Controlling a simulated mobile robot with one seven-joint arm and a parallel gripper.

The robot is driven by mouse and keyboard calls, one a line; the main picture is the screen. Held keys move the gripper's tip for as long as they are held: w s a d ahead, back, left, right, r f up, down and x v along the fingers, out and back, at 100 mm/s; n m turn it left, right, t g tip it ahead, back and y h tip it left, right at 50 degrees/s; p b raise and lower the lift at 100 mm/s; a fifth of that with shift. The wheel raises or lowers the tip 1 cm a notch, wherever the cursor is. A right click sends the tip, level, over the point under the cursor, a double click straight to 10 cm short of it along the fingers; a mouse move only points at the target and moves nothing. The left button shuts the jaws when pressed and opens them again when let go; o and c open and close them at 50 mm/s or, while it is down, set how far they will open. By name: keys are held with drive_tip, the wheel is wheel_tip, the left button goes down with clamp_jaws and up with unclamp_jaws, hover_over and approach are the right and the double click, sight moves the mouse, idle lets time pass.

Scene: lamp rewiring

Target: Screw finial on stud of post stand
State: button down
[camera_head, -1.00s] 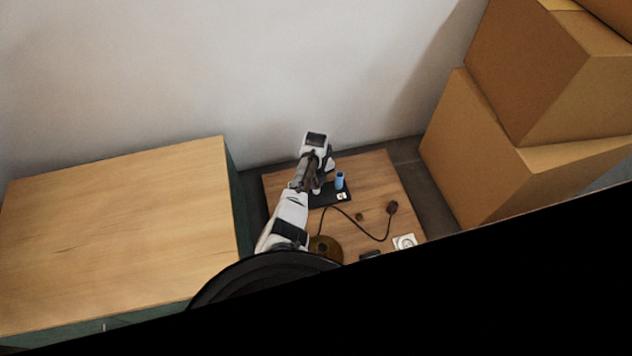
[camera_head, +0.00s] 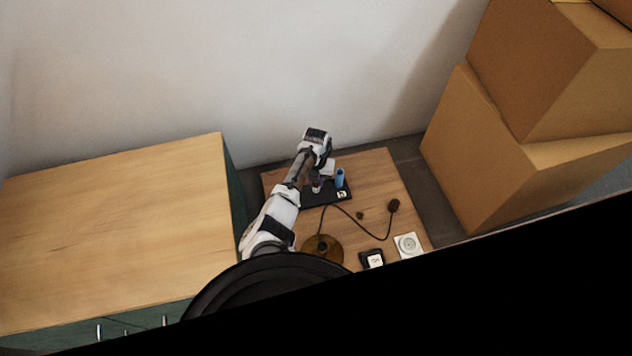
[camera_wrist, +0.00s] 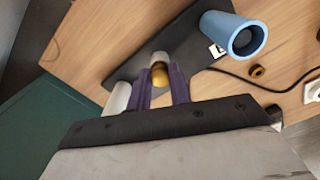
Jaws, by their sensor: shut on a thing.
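In the wrist view, my gripper (camera_wrist: 162,82) is shut on a small gold finial (camera_wrist: 160,74), which sits between its two purple fingers. A pale grey round piece (camera_wrist: 161,57) shows just past the finial; I cannot tell whether they touch. The gripper is over a black tray (camera_wrist: 185,42), which also shows in the head view (camera_head: 309,199). I cannot identify the post stand or its stud for certain. A round brass base (camera_head: 322,248) stands on the table nearer my body, partly hidden by my own body.
A blue hollow cylinder (camera_wrist: 232,36) stands on the tray, right of the gripper. A small brass ring (camera_wrist: 257,71), a dark cord with a plug (camera_head: 394,206) and a white round-faced plate (camera_head: 408,244) lie on the wooden table (camera_head: 375,170). Cardboard boxes (camera_head: 480,150) stand at the right.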

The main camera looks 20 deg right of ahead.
drive_tip(key=shift+w+m+b, duration=0.25)
drive_tip(key=shift+m+b, duration=0.05)
drive_tip(key=shift+b, duration=0.3)
drive_tip(key=shift+s+r, duration=0.1)
drive_tip(key=shift+s, duration=0.05)
drive_tip(key=c, duration=1.2)
unclamp_jaws()
drive_tip(key=shift+s, duration=0.1)
